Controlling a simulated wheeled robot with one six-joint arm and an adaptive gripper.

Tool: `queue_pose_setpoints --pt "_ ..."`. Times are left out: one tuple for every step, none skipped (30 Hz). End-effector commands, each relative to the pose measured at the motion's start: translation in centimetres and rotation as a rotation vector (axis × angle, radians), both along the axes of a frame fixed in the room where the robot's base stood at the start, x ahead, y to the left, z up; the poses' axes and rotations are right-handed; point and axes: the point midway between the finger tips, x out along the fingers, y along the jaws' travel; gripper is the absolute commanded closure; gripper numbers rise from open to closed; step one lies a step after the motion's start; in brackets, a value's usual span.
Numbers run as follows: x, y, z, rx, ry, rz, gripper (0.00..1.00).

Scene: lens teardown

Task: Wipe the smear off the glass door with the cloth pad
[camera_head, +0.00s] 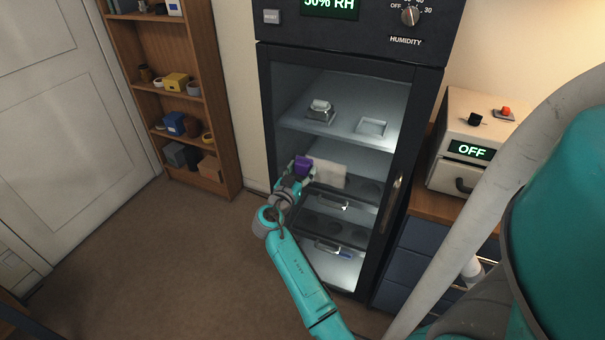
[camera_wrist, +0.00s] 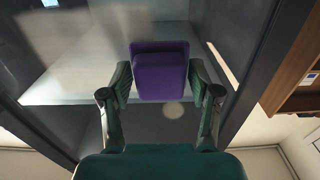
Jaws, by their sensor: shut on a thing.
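The purple cloth pad (camera_head: 303,162) is in my gripper (camera_head: 294,179), in front of the cabinet's glass door (camera_head: 345,95). In the wrist view the pad (camera_wrist: 160,75) sits between the two fingers of my gripper (camera_wrist: 160,88), which is shut on it. A whitish, roughly rectangular smear (camera_head: 330,174) shows on the glass just right of the pad in the head view. The door looks closed in its dark frame. I cannot tell whether the pad touches the glass. A pale patch (camera_wrist: 92,35) shows on the glass in the wrist view; I cannot tell if it is the smear.
Inside the cabinet are shelves with a small clear-lidded item (camera_head: 320,110) and a white tray (camera_head: 372,127). The door handle (camera_head: 396,190) is on the right. A box with an OFF display (camera_head: 475,140) stands on a counter at right. A wooden bookshelf (camera_head: 220,110) is at left.

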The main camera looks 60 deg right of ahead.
Motion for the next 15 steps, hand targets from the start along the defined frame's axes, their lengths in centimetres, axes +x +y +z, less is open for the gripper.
queue_pose_setpoints --pt "0.0 0.0 0.4 -0.002 -0.002 0.0 0.66" --pt "0.0 0.0 0.4 -0.001 -0.002 0.0 0.66" --pt "-0.1 0.0 0.5 -0.001 -0.001 0.0 0.66" --pt "-0.1 0.0 0.5 -0.001 -0.001 0.0 0.66" --pt "-0.2 0.0 0.4 -0.001 -0.001 -0.001 0.66" --pt "-0.3 0.0 0.4 0.0 0.0 -0.001 0.66" --pt "-0.5 0.0 0.4 0.0 0.0 -0.001 0.66" --pt "-0.7 0.0 0.4 0.0 0.0 -0.001 0.66" --pt "-0.9 0.0 0.3 0.0 0.0 -0.001 0.66" --pt "-1.1 0.0 0.3 0.0 0.0 -0.001 0.66" --pt "-1.4 0.0 0.4 0.0 0.0 -0.001 0.66" --pt "-1.7 0.0 0.4 0.0 0.0 -0.001 0.66" --pt "-1.9 0.0 0.4 0.0 0.0 0.0 0.66" --pt "-2.2 0.0 0.3 0.0 0.0 -0.001 0.66" --pt "-2.5 -0.1 0.3 0.0 0.001 -0.001 0.66"
